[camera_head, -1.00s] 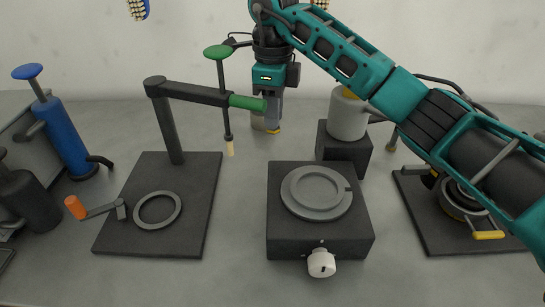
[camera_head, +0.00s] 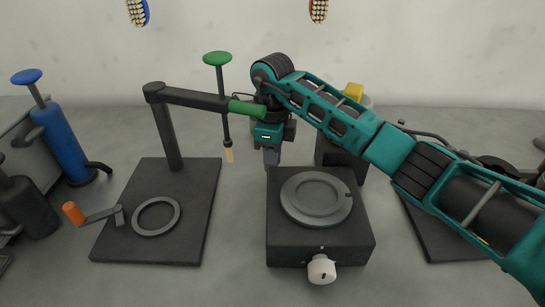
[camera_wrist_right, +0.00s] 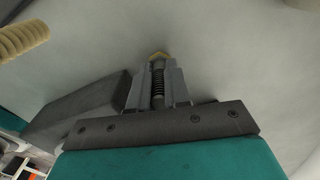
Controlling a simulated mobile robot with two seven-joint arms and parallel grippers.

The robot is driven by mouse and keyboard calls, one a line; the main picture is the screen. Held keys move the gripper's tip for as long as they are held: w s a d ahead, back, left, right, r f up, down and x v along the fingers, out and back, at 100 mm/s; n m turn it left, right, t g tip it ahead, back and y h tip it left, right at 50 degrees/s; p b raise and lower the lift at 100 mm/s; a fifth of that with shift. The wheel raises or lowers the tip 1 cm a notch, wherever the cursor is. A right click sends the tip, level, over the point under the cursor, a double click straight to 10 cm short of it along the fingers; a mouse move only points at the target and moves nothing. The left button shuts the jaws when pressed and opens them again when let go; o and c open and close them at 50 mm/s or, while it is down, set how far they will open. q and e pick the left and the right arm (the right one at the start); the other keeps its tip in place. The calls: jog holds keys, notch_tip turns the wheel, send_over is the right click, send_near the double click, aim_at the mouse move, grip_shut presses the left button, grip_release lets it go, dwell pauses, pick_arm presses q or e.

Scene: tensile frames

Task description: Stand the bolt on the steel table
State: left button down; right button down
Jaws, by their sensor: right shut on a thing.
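Whether that end touches the surface I cannot tell. In the head view, my right gripper (camera_head: 271,158) points down over the grey steel table (camera_head: 240,245), just behind the dark block with the round plate. The bolt cannot be made out there. My left gripper is not in view.
The dark block (camera_head: 285,245) with a white knob (camera_head: 321,269) stands in front of the gripper. A dark stand (camera_head: 172,135) with a green-handled arm reaches close beside it. Bare table lies between stand and block.

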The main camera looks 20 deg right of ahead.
jog(key=shift+f, duration=0.15)
jog(key=c, duration=1.1)
grip_release()
notch_tip(320, 180, up, 12)
jog(key=shift+r, duration=0.2)
